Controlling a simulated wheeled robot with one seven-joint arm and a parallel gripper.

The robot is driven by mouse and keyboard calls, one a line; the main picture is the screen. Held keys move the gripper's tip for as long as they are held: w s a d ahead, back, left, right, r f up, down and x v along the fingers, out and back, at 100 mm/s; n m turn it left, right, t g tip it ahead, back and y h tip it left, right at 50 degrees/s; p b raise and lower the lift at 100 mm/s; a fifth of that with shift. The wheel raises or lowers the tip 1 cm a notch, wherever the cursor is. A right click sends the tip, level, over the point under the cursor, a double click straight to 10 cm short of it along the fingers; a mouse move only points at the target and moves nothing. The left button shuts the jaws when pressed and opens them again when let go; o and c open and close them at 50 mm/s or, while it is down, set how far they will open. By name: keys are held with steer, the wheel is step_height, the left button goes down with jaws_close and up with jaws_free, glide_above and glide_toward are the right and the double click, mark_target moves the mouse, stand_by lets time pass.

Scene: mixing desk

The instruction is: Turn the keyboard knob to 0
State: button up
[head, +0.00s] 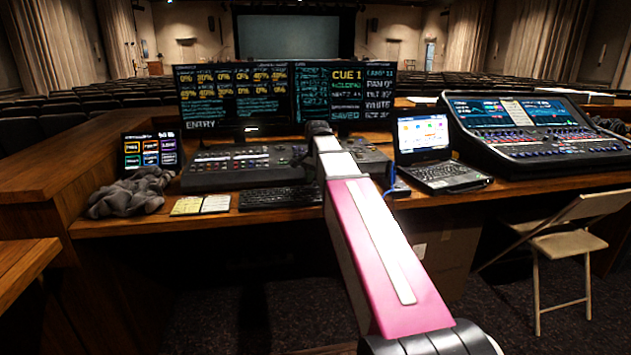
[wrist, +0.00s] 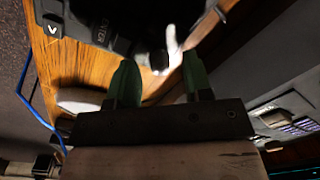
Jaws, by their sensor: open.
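My gripper (wrist: 162,75) shows in the wrist view with two green fingers apart and nothing between them. A dark device with black blocky parts (wrist: 100,28) lies beyond the fingertips, over a wooden desk top. In the head view my arm reaches over the desk to the dark control console (head: 235,168) below the two monitors; the gripper itself cannot be made out there. A black computer keyboard (head: 280,197) lies in front of this console. I cannot pick out the keyboard knob or its setting in either view.
A laptop (head: 428,150) and a large mixing desk (head: 540,130) stand to the right. A grey cloth (head: 130,193), a small tablet (head: 152,151) and yellow notes (head: 200,205) lie left. A folding chair (head: 565,240) stands at the right front. A blue cable (wrist: 38,112) shows in the wrist view.

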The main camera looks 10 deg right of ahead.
steer(key=shift+f, duration=0.2)
jaws_close()
steer(key=shift+n, duration=0.3)
steer(key=n, duration=1.1)
steer(key=shift+n, duration=0.3)
stand_by(0.4)
